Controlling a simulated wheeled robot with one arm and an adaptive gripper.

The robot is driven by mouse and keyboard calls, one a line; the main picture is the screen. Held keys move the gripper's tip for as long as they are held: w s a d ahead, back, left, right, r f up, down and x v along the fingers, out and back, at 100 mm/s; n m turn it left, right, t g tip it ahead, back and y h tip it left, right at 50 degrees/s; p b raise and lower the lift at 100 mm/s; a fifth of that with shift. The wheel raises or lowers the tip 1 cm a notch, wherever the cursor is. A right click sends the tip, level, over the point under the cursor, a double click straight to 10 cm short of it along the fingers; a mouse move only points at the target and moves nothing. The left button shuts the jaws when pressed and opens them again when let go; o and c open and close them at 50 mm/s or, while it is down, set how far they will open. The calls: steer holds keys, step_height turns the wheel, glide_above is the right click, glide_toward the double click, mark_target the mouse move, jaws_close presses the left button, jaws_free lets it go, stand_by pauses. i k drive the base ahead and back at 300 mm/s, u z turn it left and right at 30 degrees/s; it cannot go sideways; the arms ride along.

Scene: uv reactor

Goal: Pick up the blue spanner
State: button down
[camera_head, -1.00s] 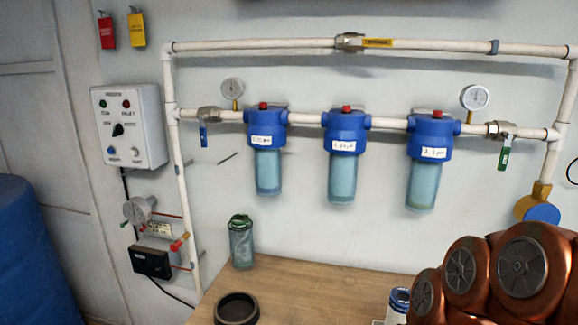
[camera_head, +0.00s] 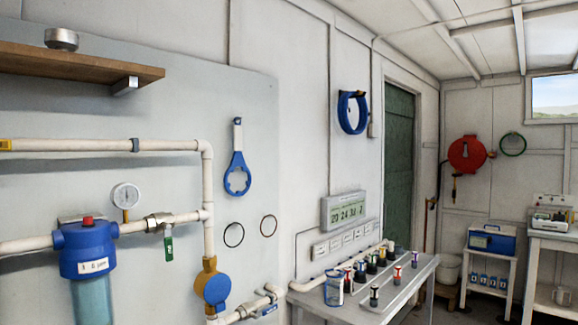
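The blue spanner (camera_head: 238,172) hangs upright on the pale wall panel, to the right of the white pipework. It has a white upper handle and a blue ring-shaped head with a notched opening at the bottom. Nothing covers it. My gripper is not in this view.
A blue filter housing (camera_head: 88,250) and a pressure gauge (camera_head: 125,196) sit on the pipes at left. A wooden shelf (camera_head: 75,70) juts out above. A grey bench (camera_head: 400,290) with small coloured items stands right of the panel. A blue coiled band (camera_head: 352,112) hangs further right.

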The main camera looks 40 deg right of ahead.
mark_target(237, 160)
steer(key=z, duration=0.65)
